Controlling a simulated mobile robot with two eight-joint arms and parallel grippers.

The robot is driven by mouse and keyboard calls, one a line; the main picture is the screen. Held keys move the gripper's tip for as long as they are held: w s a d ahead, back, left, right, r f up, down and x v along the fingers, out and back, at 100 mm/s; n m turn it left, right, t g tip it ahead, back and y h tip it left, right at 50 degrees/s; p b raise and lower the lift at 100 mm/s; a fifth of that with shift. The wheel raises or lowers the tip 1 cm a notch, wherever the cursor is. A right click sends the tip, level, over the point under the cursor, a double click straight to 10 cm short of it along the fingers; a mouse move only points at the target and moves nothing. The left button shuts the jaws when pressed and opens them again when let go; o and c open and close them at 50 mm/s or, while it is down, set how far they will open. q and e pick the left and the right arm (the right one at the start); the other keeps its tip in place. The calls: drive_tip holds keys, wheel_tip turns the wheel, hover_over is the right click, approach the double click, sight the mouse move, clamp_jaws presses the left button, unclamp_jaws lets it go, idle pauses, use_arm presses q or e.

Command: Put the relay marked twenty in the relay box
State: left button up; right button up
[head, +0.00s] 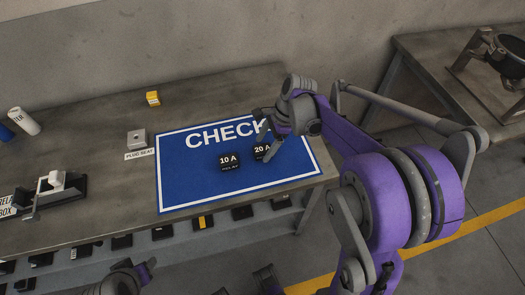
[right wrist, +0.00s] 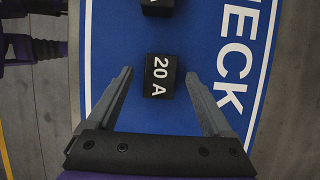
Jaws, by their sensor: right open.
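The relay marked 20 A (head: 261,152) is a small black block on the blue CHECK mat (head: 180,190). My right gripper (head: 265,138) is over it, open and empty. In the right wrist view the 20 A relay (right wrist: 160,76) lies between the lines of my two open fingers (right wrist: 159,72), apart from both. In the head view a finger hides part of its label. The relay box (head: 70,190) is a dark holder with a light part at the left of the bench, beside a sign partly cut off by the frame edge. My left gripper is not clearly seen.
A black 10 A relay (head: 229,162) lies just left of the 20 A one. A grey plug seat (head: 137,138), a yellow box (head: 153,98) and a white cylinder (head: 24,121) stand farther left. Several dark items sit on a lower shelf along the bench front.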

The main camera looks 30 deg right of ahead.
drive_tip(key=shift+a+f, duration=0.1)
drive_tip(key=shift+f, duration=0.1)
clamp_jaws()
idle(0.3)
drive_tip(key=shift+r, duration=0.1)
